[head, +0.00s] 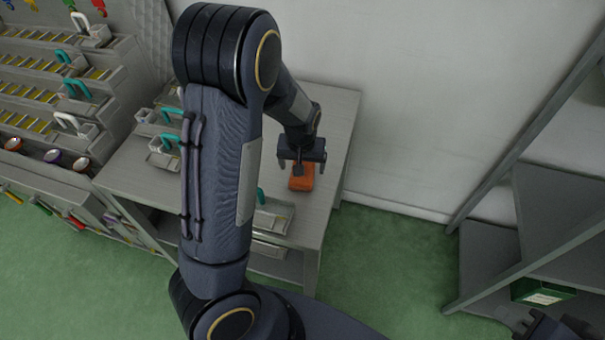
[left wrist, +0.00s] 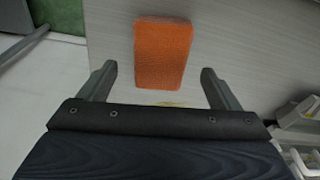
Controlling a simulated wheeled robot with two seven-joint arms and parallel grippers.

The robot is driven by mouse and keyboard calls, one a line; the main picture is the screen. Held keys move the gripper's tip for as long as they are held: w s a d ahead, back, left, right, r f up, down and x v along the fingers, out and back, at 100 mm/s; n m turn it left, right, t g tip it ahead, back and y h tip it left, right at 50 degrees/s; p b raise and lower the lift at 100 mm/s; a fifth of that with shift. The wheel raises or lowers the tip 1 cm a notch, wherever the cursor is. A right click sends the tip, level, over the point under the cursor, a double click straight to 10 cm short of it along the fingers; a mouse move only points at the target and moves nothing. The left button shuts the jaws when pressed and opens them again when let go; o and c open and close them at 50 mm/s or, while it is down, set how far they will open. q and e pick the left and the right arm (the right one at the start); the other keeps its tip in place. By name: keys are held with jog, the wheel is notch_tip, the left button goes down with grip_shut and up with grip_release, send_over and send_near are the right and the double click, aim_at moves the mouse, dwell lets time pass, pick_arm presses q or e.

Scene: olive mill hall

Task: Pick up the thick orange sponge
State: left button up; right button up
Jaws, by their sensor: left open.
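The thick orange sponge (head: 302,181) lies on the grey bench top (head: 334,130), near its right edge. My left gripper (head: 301,164) is over the sponge, pointing down, with its fingers apart and nothing held. In the left wrist view the sponge (left wrist: 162,52) shows between and beyond the two fingers, with a gap on each side. I cannot tell how far the fingertips are above it. My right gripper (head: 545,325) is partly in view at the bottom right corner of the head view, far from the sponge; its jaw opening is unclear.
White containers with teal or white handles (head: 165,150) stand on the bench's left part; another (head: 272,218) is at its front. A stepped rack (head: 60,90) stands left. Right, a grey shelf unit (head: 560,210) holds a green box (head: 541,291). A wall is behind.

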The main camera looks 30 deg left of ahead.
pick_arm(q)
notch_tip(320, 180, down, 4)
jog(key=shift+w+a+r, duration=0.1)
jog(key=shift+w+r, duration=0.05)
jog(key=c, duration=1.1)
jog(key=shift+o, duration=0.2)
jog(key=shift+r, duration=0.15)
jog(key=shift+r, duration=0.6)
jog(key=s+r, duration=0.1)
jog(key=r, duration=0.1)
jog(key=s+a+r, duration=0.1)
jog(key=r, duration=0.1)
jog(key=s+a+r, duration=0.1)
jog(key=r, duration=0.2)
jog(key=shift+s+p, duration=0.25)
jog(key=shift+p, duration=0.05)
jog(key=s+a+r, duration=0.4)
jog(key=s+a, duration=0.1)
jog(key=s, duration=0.3)
jog(key=shift+s+r+p, duration=0.3)
jog(key=shift+s+p, duration=0.1)
